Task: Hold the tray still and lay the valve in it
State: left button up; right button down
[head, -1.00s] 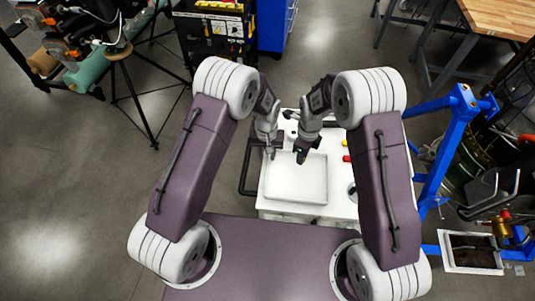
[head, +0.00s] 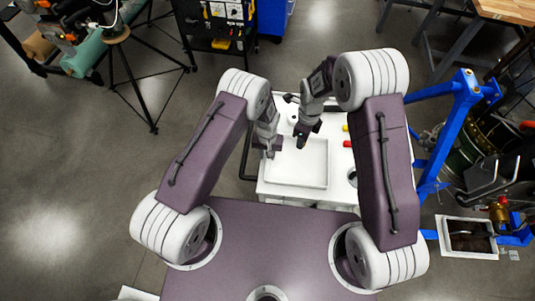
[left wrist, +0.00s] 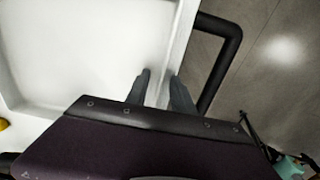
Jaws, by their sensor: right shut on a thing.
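The white shallow tray (head: 312,165) lies on the white cart top, and its inside looks empty. My left gripper (head: 267,148) is at the tray's left wall. In the left wrist view its fingers (left wrist: 160,88) stand apart, one inside the tray and one outside, with the tray wall (left wrist: 180,45) between them; contact is not clear. My right gripper (head: 303,132) is shut on a small dark thing, probably the valve (head: 301,141), above the tray's far edge. The valve is mostly hidden by the gripper and too small to make out clearly.
Red (head: 348,144) and yellow (head: 345,128) items lie on the cart right of the tray. A dark handle bar (left wrist: 228,50) runs along the cart's left side. A blue frame (head: 450,130) stands to the right. Floor left of the cart is free.

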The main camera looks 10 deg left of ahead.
pick_arm(q)
grip_shut()
dwell(1.4)
